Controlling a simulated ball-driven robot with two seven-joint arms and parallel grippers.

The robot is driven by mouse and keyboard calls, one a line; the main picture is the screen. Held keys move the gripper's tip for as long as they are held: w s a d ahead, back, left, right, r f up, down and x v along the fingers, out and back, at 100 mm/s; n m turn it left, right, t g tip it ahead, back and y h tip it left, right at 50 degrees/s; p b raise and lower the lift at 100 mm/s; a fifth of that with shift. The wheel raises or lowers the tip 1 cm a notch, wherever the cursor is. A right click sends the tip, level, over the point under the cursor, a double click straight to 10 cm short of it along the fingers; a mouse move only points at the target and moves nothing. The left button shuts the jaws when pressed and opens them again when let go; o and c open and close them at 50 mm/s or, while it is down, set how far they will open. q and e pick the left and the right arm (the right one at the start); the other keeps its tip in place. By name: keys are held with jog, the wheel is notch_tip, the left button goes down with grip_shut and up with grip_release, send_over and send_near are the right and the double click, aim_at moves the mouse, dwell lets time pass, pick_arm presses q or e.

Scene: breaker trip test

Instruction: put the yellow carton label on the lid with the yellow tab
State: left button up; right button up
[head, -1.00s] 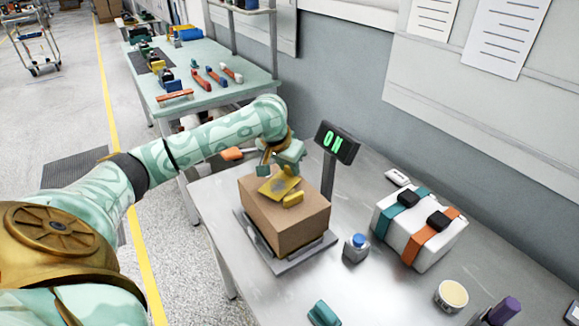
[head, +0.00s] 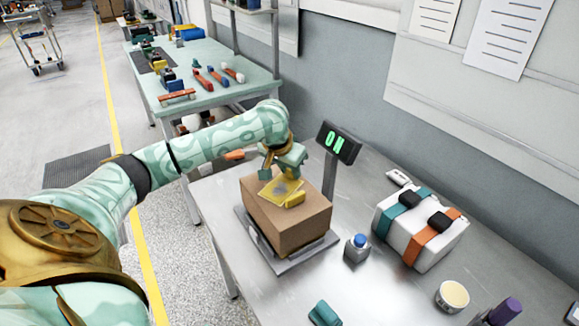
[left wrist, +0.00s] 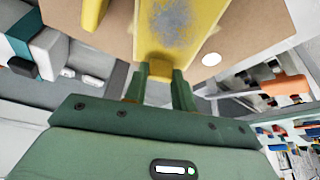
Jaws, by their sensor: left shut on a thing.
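The brown carton (head: 288,225) stands on a grey scale platform (head: 252,240). A yellow tab (head: 294,200) is on its lid, and it also shows at the top of the left wrist view (left wrist: 93,13). My left gripper (head: 278,177) is over the lid, shut on the yellow carton label (head: 279,188). In the left wrist view the fingers (left wrist: 160,75) pinch a small yellow grip on the label (left wrist: 205,15), which has a grey smudged patch. The label lies close over the lid beside the tab; I cannot tell whether it touches. My right gripper is not in view.
A display (head: 339,142) reading ON stands behind the carton. A blue-topped bottle (head: 356,249), a white case with teal and orange straps (head: 415,228), a round tin (head: 452,296) and a teal object (head: 323,313) are on the metal table (head: 390,285).

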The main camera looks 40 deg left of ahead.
pick_arm(q)
jog(key=shift+f, duration=0.1)
jog(key=o, duration=1.1)
